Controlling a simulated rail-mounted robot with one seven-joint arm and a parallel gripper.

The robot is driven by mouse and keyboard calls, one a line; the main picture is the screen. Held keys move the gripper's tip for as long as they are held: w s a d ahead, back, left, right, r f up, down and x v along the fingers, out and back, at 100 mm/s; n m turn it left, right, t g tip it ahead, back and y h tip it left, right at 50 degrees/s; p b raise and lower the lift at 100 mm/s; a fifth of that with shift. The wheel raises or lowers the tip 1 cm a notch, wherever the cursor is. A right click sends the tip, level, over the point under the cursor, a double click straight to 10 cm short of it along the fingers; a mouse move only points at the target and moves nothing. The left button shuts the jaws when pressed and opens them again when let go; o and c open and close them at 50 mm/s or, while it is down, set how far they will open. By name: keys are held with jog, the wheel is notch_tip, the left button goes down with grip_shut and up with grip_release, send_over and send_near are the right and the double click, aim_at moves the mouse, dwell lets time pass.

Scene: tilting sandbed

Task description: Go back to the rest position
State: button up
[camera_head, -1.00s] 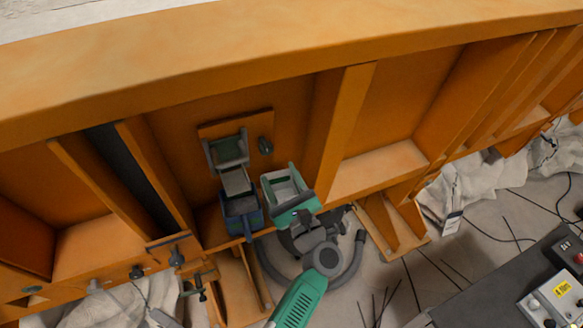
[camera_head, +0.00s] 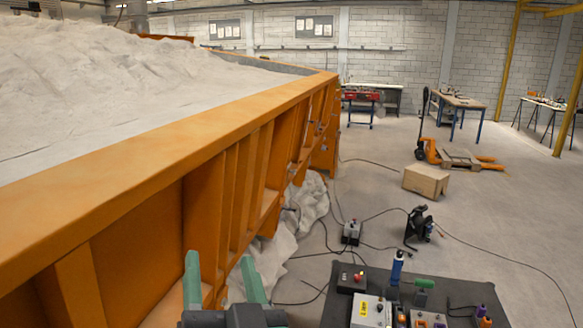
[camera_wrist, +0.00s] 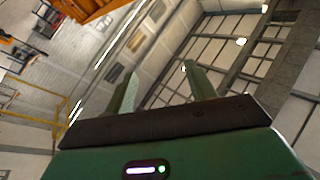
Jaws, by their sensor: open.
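My gripper (camera_head: 222,280) shows at the bottom of the head view, with its two green fingers pointing up and spread apart. It is open and nothing is between the fingers. It is in front of the orange ribbed side wall of the sandbed (camera_head: 150,150). In the wrist view my gripper (camera_wrist: 160,88) is also open and empty, with the hall's ceiling and walls behind it.
A dark table (camera_head: 345,315) with control boxes and tools stands at the lower right. White cloth (camera_head: 308,205) lies along the sandbed's foot. Cables, a cardboard box (camera_head: 425,180) and an orange pallet truck (camera_head: 430,152) are on the floor. Open floor lies beyond.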

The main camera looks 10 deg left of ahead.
jog(key=s+d+r+t+h+p, duration=0.3)
jog(key=s+d+r+h, duration=0.25)
jog(key=r, duration=0.25)
jog(key=s+d+r+t+h+p, duration=0.25)
jog(key=s+d+r+h, duration=0.2)
jog(key=d+r, duration=0.3)
notch_tip(320, 180, up, 18)
jog(key=a+y+p, duration=0.1)
jog(key=p, duration=1.6)
jog(key=shift+s, duration=0.15)
jog(key=shift+f, duration=0.1)
